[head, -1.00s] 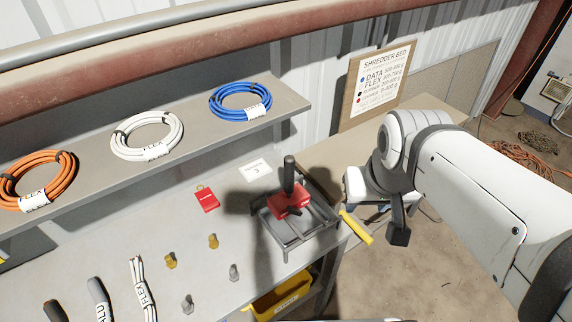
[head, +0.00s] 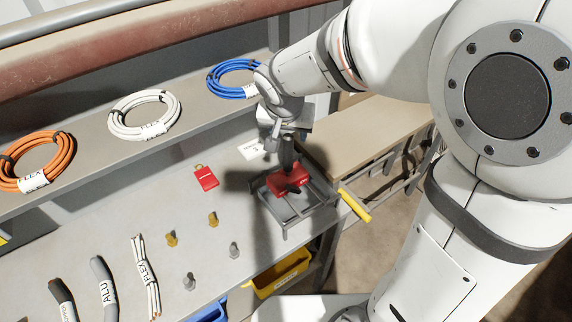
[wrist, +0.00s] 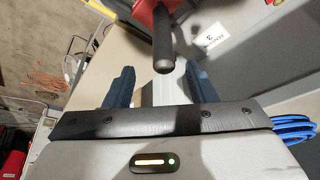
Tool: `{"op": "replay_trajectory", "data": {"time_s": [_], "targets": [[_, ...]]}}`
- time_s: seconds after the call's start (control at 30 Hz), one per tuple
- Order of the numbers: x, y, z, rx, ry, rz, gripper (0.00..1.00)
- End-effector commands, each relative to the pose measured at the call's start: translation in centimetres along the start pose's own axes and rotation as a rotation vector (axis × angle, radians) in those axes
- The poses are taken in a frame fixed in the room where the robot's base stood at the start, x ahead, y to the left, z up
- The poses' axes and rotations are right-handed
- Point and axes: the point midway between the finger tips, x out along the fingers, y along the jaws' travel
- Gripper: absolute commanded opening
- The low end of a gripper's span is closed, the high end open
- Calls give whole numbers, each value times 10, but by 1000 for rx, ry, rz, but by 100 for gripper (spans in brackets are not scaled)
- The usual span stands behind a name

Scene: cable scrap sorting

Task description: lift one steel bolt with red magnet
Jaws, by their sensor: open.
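The red magnet (head: 284,186) sits in a dark grey tray (head: 262,199) at the bench's right end, its black handle (head: 286,158) upright. My gripper (wrist: 161,84) is open and empty. In the wrist view the handle (wrist: 163,50) shows ahead of the gap between the blue fingers, apart from both. In the head view my gripper is close above the handle, its fingers hard to make out. Two grey steel-looking bolts stand on the bench, one nearer (head: 188,283) and one near the tray (head: 234,250). Two brass-coloured ones (head: 171,239) (head: 213,219) stand behind them.
A red tag or padlock (head: 206,178) and a white card (head: 252,149) lie near the tray. Cable pieces (head: 146,278) lie front left. Coils (head: 144,115) lie on the raised shelf behind. A yellow bin (head: 281,275) hangs below the bench edge.

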Motion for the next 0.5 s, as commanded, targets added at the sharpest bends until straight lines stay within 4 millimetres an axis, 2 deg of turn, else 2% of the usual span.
{"op": "replay_trajectory", "data": {"time_s": [0.3,0.5], "targets": [[38,-5,-2,0,-3,2,51],[48,-5,-2,-1,-1,-1,51]]}}
